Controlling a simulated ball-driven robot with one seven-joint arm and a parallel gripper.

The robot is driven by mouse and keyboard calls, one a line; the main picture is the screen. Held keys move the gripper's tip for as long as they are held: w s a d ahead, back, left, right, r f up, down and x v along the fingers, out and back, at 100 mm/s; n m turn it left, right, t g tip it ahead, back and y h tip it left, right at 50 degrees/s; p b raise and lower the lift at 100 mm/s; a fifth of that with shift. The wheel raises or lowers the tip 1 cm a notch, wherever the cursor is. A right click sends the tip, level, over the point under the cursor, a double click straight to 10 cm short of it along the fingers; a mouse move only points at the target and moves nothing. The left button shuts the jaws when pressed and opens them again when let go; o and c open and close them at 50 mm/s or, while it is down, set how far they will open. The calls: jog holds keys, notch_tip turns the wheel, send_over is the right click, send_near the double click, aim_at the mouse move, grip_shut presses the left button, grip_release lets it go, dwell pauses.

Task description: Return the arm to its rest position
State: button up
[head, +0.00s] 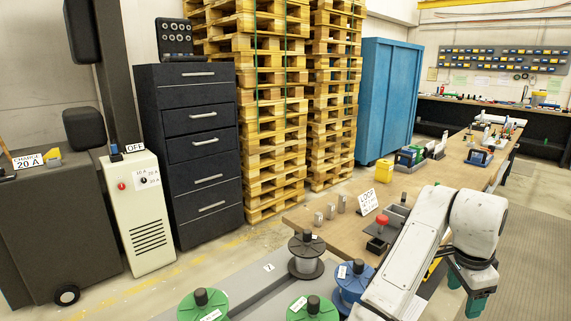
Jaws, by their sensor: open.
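My white arm (413,255) reaches up from the bottom right of the head view and bends over at its wrist. My gripper (465,292) hangs below the wrist, its teal fingers pointing down and apart. It is open and I see nothing between the fingers. It hangs to the right of the wooden workbench (335,225), over the grey floor mat side. The bottom of one finger lies close to the picture's lower edge.
Wire spools stand at the front: a grey one (306,258), a blue one (352,285) and green ones (203,305). A red-topped button (382,223) and a LOOP sign (368,202) stand on the bench. Pallets (273,110) and a blue cabinet (388,100) stand behind. The right floor (540,240) is clear.

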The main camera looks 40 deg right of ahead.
jog(key=w+a+f+n+t+h, duration=0.2)
jog(key=w+a+f+n, duration=0.1)
jog(key=a+f+n, duration=1.25)
jog(key=s+a+f+n+y, duration=0.2)
jog(key=s+a+f+n, duration=0.1)
jog(key=a, duration=0.4)
jog(key=s+a+f+n+y, duration=0.2)
jog(key=s+a+f+n, duration=0.2)
jog(key=s+a+n, duration=0.1)
jog(key=a+n, duration=0.1)
jog(key=a, duration=0.1)
jog(key=shift+s+a+n+y, duration=0.2)
jog(key=shift+a+n+y, duration=0.1)
jog(key=shift+a+n, duration=0.05)
